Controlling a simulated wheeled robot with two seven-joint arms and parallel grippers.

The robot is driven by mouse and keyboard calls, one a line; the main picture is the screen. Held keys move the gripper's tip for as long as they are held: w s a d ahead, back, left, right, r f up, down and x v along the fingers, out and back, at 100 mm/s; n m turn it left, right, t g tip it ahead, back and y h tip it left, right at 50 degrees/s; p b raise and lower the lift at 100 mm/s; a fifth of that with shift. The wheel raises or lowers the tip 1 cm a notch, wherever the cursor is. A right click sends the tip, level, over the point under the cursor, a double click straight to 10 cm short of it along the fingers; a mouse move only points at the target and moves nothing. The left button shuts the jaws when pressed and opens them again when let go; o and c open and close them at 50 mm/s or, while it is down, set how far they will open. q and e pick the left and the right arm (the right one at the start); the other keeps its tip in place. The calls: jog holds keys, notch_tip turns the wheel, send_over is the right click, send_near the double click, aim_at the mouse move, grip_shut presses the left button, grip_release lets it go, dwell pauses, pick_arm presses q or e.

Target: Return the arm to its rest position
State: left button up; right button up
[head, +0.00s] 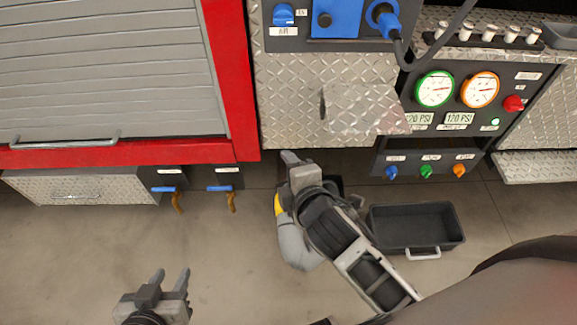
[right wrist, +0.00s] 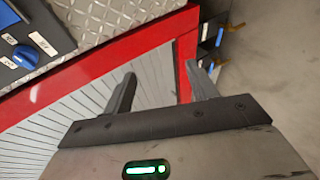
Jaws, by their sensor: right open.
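My left gripper (head: 170,277) is at the lower left of the head view, with its two fingers apart and nothing between them, above bare floor. My right arm comes in from the lower right of the head view, and its gripper (head: 291,157) is just below the lower edge of the diamond-plate panel (head: 285,110). In the right wrist view the right gripper (right wrist: 161,70) has its fingers spread and empty. Behind them are the grey roller shutter (right wrist: 85,120) and its red frame (right wrist: 95,62). I cannot tell whether the right gripper touches anything.
A black bin (head: 374,230) stands on the floor right of my right arm. A gauge panel (head: 455,120) with colored knobs (head: 426,171) is above it. A blue plug (head: 383,18) with a dark cable is at the top. A drawer (head: 110,188) is at left. Lower-left floor is clear.

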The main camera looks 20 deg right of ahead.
jog(key=s+f+m+g+y, duration=0.1)
jog(key=s+f+m, duration=0.2)
jog(key=s+m, duration=0.2)
jog(key=s+d+f+m+y, duration=0.1)
jog(key=s+f+m, duration=0.2)
jog(key=m, duration=0.6)
jog(key=s, duration=0.2)
jog(key=shift+s+d+f+m+g+y, duration=0.2)
jog(key=shift+s+m+g+y, duration=0.1)
jog(key=shift+g+y, duration=0.1)
